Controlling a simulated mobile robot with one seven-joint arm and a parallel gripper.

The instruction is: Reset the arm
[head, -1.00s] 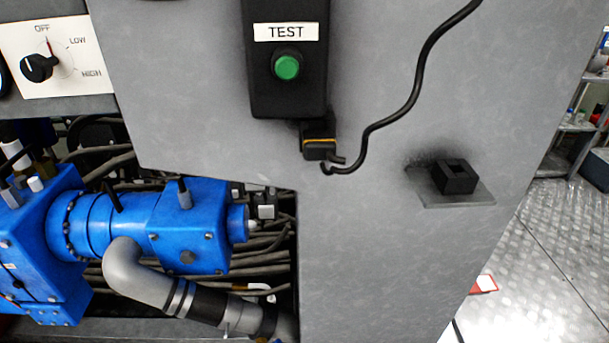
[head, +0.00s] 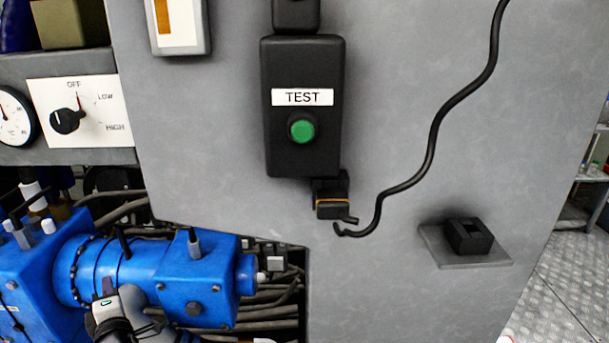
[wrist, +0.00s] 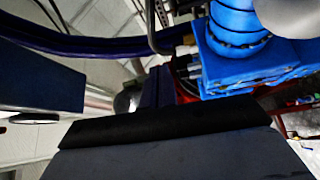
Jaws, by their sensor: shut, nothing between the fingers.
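My gripper (wrist: 165,122) shows as a wide dark shape across the lower part of the wrist view. It is shut, with nothing held at its edge. The pump's blue body also shows at the upper right of the wrist view (wrist: 232,65).
A grey panel (head: 390,110) carries the black TEST box (head: 303,155) with a green button (head: 302,128). A loose black cable (head: 436,130) hangs near a black connector (head: 332,204). A black socket (head: 468,237) sits at right. A dial (head: 68,120) points near OFF.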

